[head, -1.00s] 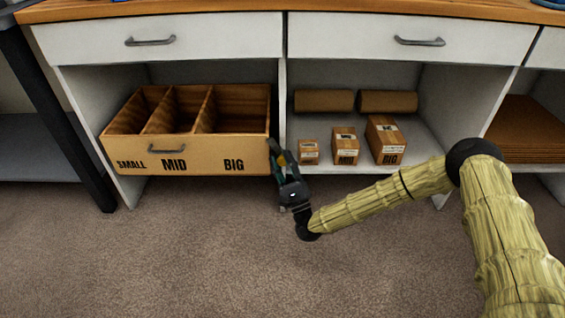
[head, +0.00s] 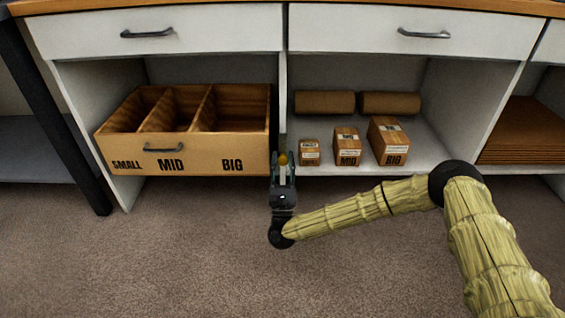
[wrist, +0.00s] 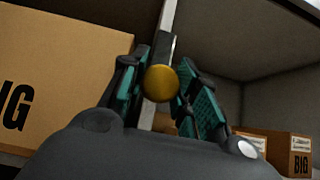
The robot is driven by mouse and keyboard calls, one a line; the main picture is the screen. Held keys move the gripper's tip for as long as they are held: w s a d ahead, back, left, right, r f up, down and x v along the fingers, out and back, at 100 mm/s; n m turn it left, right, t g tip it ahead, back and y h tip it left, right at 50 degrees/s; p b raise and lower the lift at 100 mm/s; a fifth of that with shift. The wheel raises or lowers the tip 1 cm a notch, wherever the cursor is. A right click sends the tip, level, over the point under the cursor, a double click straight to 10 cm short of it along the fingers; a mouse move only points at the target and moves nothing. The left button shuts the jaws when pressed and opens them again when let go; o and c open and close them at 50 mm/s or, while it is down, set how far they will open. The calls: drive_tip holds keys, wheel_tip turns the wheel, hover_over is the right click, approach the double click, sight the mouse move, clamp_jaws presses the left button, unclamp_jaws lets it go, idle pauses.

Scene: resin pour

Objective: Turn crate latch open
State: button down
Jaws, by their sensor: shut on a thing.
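The latch is a dark lever with a yellow ball knob (head: 283,158), at the front edge of the white divider between two cubbies. In the wrist view the knob (wrist: 160,84) sits between my two teal-padded fingers, and the dark lever (wrist: 163,50) runs up from it, roughly along the divider. My gripper (head: 283,165) is shut on the knob, beside the crate's right end. The tan wooden crate (head: 205,148) sits in the left cubby, with three compartments labelled SMALL, MID and BIG. A dark handle (head: 163,149) shows on its front.
The right cubby holds three small boxes (head: 347,147) and two brown rolls (head: 324,102). Closed white drawers (head: 155,30) are above. A black table leg (head: 60,110) stands at the left. The carpet in front is clear except for my arm.

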idle(0.3)
drive_tip(key=c, duration=1)
unclamp_jaws()
drive_tip(key=shift+c, duration=0.2)
drive_tip(key=v, duration=1.2)
